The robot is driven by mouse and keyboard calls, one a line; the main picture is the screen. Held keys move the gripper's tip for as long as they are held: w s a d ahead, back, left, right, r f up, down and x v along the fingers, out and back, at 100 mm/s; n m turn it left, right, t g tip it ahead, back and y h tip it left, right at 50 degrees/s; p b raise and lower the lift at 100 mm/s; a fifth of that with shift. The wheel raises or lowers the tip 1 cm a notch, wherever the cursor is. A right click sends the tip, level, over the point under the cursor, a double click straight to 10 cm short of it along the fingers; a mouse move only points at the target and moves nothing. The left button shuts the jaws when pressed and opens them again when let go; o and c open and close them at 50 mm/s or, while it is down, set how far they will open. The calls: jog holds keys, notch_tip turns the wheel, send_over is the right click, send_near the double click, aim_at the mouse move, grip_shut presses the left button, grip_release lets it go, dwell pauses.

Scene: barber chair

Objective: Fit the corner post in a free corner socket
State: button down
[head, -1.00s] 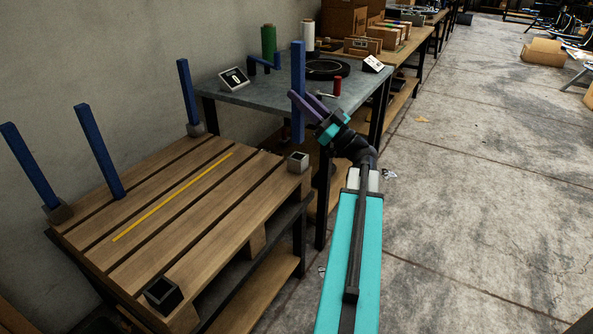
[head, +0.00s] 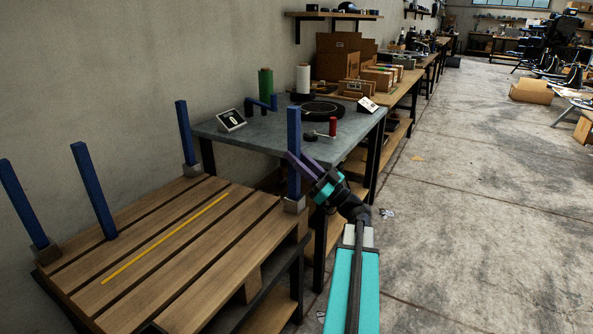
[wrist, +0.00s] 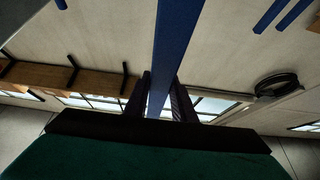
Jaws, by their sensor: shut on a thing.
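My gripper (head: 296,164) is shut on the blue corner post (head: 294,130), gripping it below its middle. The post stands upright over the grey socket (head: 294,204) at the pallet's far right corner. Its lower end meets the socket's top; how deep it sits inside I cannot tell. In the wrist view the post (wrist: 165,65) runs between my two dark fingers. The far left socket (head: 193,170) and near left socket (head: 46,253) each hold a blue post, the near left one leaning in the picture. The near right socket is out of view.
The slatted wooden pallet (head: 235,225) has a yellow strip (head: 165,238) and another blue post (head: 93,190) along its left side. Behind stands a grey-topped table (head: 260,142) with spools, a black ring and a red-handled crank.

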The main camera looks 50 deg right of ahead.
jog(key=shift+f+b, duration=0.55)
jog(key=shift+f, duration=1.25)
jog(key=shift+f+b, duration=0.2)
jog(key=shift+b, duration=0.1)
jog(key=c, duration=1.5)
grip_release()
jog(key=shift+r+p, duration=0.2)
jog(key=shift+p, duration=0.1)
jog(key=p+v, duration=0.1)
jog(key=v, duration=1.1)
jog(key=shift+f+p, duration=0.1)
jog(key=shift+p, duration=0.2)
